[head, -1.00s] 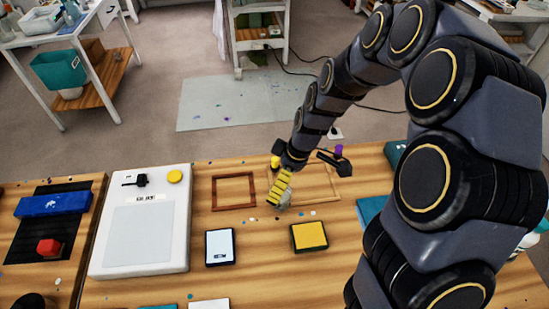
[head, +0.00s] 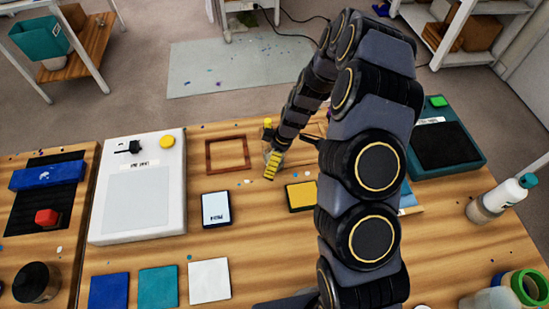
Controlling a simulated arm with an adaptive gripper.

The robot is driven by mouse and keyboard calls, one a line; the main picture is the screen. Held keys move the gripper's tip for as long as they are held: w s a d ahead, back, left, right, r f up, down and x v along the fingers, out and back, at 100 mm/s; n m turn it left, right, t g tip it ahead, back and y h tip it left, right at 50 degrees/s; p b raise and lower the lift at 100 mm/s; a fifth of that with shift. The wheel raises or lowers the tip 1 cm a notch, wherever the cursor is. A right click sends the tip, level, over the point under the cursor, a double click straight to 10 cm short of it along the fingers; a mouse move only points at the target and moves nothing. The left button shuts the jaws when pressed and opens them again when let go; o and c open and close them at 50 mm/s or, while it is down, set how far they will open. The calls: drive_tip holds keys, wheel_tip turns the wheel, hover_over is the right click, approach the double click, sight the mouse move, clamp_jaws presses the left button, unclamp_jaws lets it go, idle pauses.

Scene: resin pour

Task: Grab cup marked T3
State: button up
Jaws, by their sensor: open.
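No cup with a readable T3 mark shows in the head view. My gripper (head: 271,167) is over the middle of the wooden table, just right of a small brown frame. It is open, and its yellow finger pads point down toward the table. A small greyish shape beside the pads is too small to tell. My arm hides part of the table right of the gripper.
A white machine (head: 135,205) with a yellow button stands at left. A white-labelled pad (head: 216,209) and a yellow pad (head: 300,196) lie in front of the gripper. Blue, teal and white tiles line the front. A bottle (head: 500,199) and a teal-edged tray (head: 440,145) are at right.

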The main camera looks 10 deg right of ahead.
drive_tip(key=shift+a+f, duration=0.1)
drive_tip(key=shift+f, duration=0.2)
drive_tip(key=c, duration=1.2)
drive_tip(key=shift+o, duration=0.2)
drive_tip(key=shift+r, duration=0.1)
